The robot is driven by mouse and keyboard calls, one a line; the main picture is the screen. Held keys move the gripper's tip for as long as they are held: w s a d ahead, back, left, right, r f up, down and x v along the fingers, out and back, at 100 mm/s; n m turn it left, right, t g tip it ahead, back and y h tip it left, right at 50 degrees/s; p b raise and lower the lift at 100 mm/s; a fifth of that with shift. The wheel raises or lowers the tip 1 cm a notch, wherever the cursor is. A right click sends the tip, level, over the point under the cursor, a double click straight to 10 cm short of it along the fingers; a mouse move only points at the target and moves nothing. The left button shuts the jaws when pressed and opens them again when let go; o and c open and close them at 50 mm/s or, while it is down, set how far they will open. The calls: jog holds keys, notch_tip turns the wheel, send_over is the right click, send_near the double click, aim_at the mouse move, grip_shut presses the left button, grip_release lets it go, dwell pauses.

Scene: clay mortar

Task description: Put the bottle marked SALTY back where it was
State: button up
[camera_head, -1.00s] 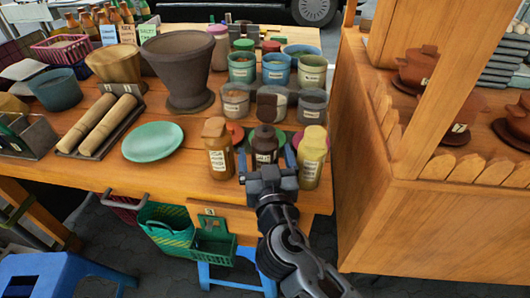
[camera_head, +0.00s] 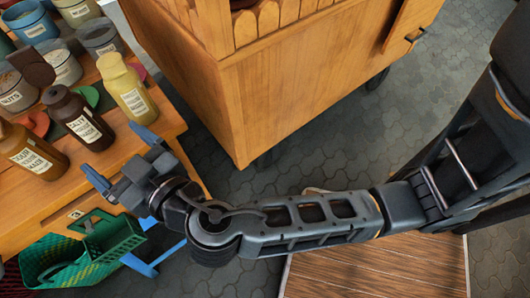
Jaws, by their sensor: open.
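The dark brown bottle (camera_head: 78,120) stands upright on the wooden table near its front edge. Its white label seems to read SALTY. A yellow bottle (camera_head: 127,90) stands to its right and a lighter brown bottle (camera_head: 33,150), its label seeming to read SOUR, to its left. My gripper (camera_head: 118,156) is open and empty, its blue fingertips spread towards the table edge. It is apart from the dark brown bottle, in front of it and lower in the picture.
Labelled pots (camera_head: 62,64) stand behind the bottles, with coloured lids partly hidden between. A large wooden cabinet (camera_head: 270,90) stands right of the table. A green basket (camera_head: 85,255) hangs below the table front. Paved floor (camera_head: 330,150) lies open to the right.

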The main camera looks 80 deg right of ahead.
jog(key=s+d+f+n+g+y, duration=0.25)
jog(key=s+f+n+y, duration=0.4)
jog(key=s, duration=0.75)
jog(key=s+d+r+m, duration=0.1)
jog(key=s+r, duration=0.2)
jog(key=s, duration=0.4)
jog(key=s+r+m, duration=0.1)
jog(key=s+r, duration=0.2)
jog(key=s, duration=0.5)
jog(key=shift+d+r, duration=0.35)
jog(key=shift+m+t+h, duration=0.25)
